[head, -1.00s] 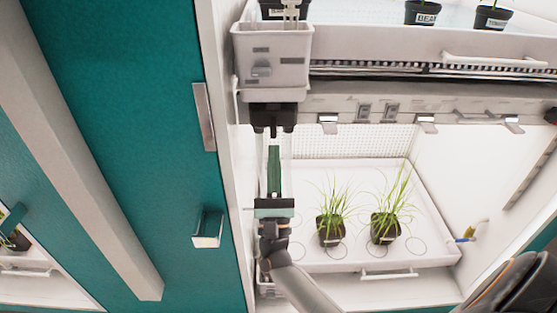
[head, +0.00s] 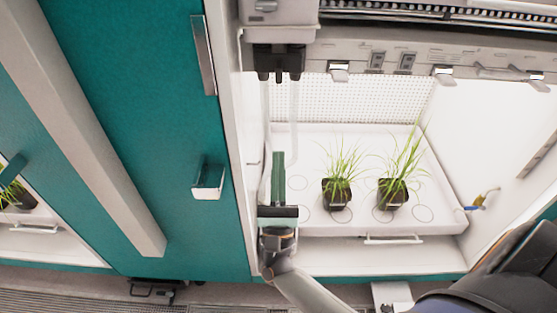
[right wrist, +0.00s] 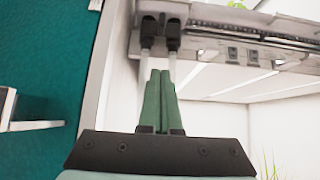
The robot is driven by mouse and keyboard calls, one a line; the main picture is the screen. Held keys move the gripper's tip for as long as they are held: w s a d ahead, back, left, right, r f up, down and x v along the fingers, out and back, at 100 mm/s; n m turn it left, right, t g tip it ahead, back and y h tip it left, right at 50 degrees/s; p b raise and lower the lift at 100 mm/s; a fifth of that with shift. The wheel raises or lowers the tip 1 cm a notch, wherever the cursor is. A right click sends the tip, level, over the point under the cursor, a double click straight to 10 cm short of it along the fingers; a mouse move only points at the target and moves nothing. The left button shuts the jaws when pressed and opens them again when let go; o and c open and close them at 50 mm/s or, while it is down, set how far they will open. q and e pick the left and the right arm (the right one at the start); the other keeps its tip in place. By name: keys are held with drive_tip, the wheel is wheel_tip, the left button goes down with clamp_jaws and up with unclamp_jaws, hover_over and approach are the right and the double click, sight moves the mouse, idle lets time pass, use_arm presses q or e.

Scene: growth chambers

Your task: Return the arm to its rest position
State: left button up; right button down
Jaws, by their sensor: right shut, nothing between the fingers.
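My right gripper (head: 278,160) is in the lower middle of the head view, in front of the left part of the lit growth chamber. Its green fingers are together with nothing between them. In the right wrist view the fingers (right wrist: 158,85) also lie side by side, pointing at the black fittings (right wrist: 160,32) under the upper shelf. They appear apart from the fittings. My left gripper is not in view.
A white tray (head: 300,222) holds two dark pots of grass, the left pot (head: 337,194) and right pot (head: 392,193), right of my gripper. A teal door (head: 130,100) with a handle (head: 208,182) stands left. The shelf (head: 480,55) crosses above.

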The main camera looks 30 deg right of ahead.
drive_tip(key=shift+y, duration=0.3)
drive_tip(key=a+f+n+g+y, duration=0.2)
drive_tip(key=a+f+n+y, duration=0.35)
drive_tip(key=n+y, duration=0.6)
drive_tip(key=a+f+n+g+y, duration=0.2)
drive_tip(key=a+f+n+y, duration=0.35)
drive_tip(key=n, duration=1.15)
drive_tip(key=s+d+f+n+g, duration=0.2)
drive_tip(key=s+f+n+g, duration=0.8)
drive_tip(key=s+f+n, duration=0.6)
use_arm(q)
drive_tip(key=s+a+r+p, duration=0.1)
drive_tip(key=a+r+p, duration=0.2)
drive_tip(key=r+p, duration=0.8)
drive_tip(key=p, duration=0.4)
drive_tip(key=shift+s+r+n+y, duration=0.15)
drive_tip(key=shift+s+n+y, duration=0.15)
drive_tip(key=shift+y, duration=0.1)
use_arm(e)
wheel_tip(320, 180, up, 13)
drive_tip(key=w+d, duration=0.1)
drive_tip(key=d, duration=0.1)
drive_tip(key=shift+w+d+f+t+h, duration=0.2)
drive_tip(key=shift+w+d+t+h, duration=0.1)
drive_tip(key=shift+h, duration=0.1)
